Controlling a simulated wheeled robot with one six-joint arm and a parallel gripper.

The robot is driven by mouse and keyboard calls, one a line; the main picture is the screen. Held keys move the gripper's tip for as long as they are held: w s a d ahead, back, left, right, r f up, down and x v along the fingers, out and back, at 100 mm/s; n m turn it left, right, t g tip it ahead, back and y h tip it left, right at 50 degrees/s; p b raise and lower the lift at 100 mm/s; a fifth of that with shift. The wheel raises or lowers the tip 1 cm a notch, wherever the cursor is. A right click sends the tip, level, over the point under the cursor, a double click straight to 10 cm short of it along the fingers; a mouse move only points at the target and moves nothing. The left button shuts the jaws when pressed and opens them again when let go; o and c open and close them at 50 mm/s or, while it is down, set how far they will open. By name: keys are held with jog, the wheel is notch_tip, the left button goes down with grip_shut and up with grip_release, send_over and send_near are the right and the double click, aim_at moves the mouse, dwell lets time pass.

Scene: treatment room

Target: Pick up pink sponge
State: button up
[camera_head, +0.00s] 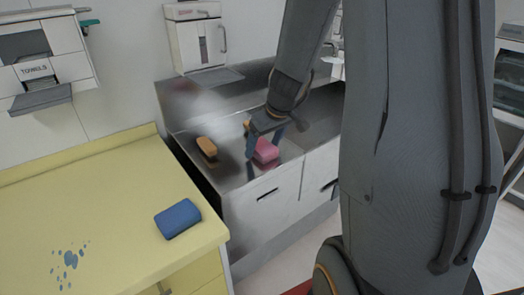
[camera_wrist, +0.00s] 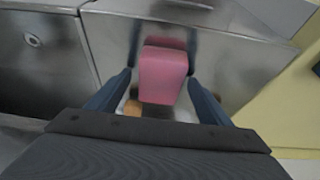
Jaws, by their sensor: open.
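The pink sponge (camera_head: 266,150) lies on the steel counter (camera_head: 238,179), near its front edge. In the wrist view the pink sponge (camera_wrist: 163,74) is in the middle, between the two blue fingers. My gripper (camera_head: 266,146) is over it, pointing down, with one finger on either side. In the wrist view my gripper (camera_wrist: 162,84) is open, and a gap shows between each finger and the sponge.
An orange sponge (camera_head: 207,147) lies on the steel counter left of my gripper. A blue sponge (camera_head: 178,219) lies on the yellow counter (camera_head: 120,185), with blue spots (camera_head: 69,259) nearby. Dispensers (camera_head: 201,40) hang on the wall behind. Steel around the orange sponge is clear.

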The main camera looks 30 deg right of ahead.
aim_at(264, 146)
jog(key=shift+f, duration=0.1)
dwell(0.5)
jog(key=c, duration=1.2)
jog(key=shift+r+p, duration=0.5)
jog(key=shift+r, duration=0.05)
notch_tip(264, 146, up, 10)
jog(key=shift+f, duration=0.25)
